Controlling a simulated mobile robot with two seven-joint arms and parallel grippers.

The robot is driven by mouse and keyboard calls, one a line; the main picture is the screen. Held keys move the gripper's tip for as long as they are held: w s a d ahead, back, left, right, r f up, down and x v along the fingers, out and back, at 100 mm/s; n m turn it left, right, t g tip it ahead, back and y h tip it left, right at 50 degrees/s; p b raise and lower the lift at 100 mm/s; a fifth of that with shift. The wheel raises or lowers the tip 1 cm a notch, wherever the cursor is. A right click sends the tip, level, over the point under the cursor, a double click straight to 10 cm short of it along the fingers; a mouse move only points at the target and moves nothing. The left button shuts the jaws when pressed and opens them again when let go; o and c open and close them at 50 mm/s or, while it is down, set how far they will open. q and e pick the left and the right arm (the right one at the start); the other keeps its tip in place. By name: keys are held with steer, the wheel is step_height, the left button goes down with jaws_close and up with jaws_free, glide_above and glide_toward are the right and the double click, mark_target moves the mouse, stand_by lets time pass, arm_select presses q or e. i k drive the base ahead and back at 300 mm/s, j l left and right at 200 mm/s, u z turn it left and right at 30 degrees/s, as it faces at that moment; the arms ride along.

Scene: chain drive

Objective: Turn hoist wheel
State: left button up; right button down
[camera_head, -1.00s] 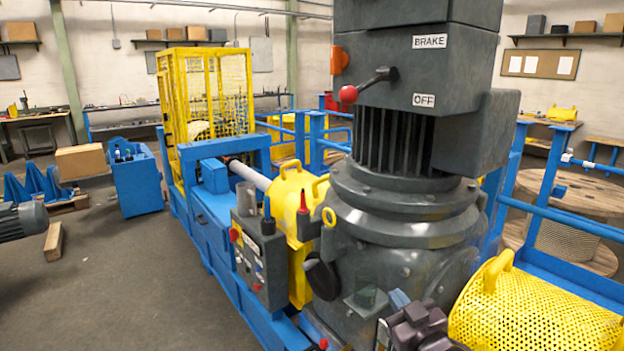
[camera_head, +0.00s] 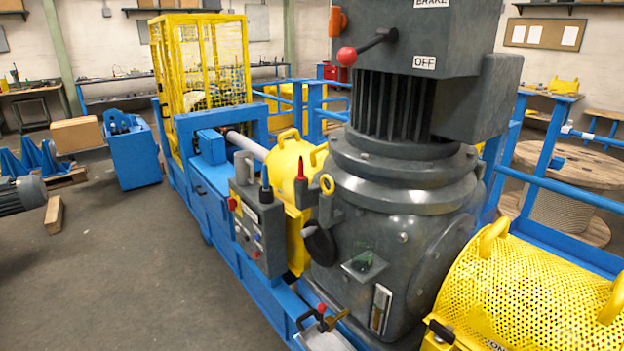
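A large grey motor and gearbox unit (camera_head: 400,190) stands in the middle on a blue frame. No part is labelled as the hoist wheel. A small black round part (camera_head: 320,245), perhaps a handwheel seen edge-on, sits on the unit's left side. A brake lever with a red knob (camera_head: 347,56) points left, between the signs BRAKE and OFF. A grey control box (camera_head: 258,228) with buttons stands left of the unit. Neither of my grippers is in view.
A yellow perforated guard (camera_head: 540,295) fills the lower right. Blue rails (camera_head: 570,210) and a wooden cable reel (camera_head: 575,170) are behind it. A yellow mesh cage (camera_head: 205,65) stands at the back left. The grey floor (camera_head: 130,265) at left is mostly clear.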

mark_target(318, 243)
steer(key=z, duration=2.4)
steer(key=u, duration=2.35)
steer(key=i+j+z, duration=0.1)
steer(key=i+z, duration=0.25)
steer(key=i, duration=0.1)
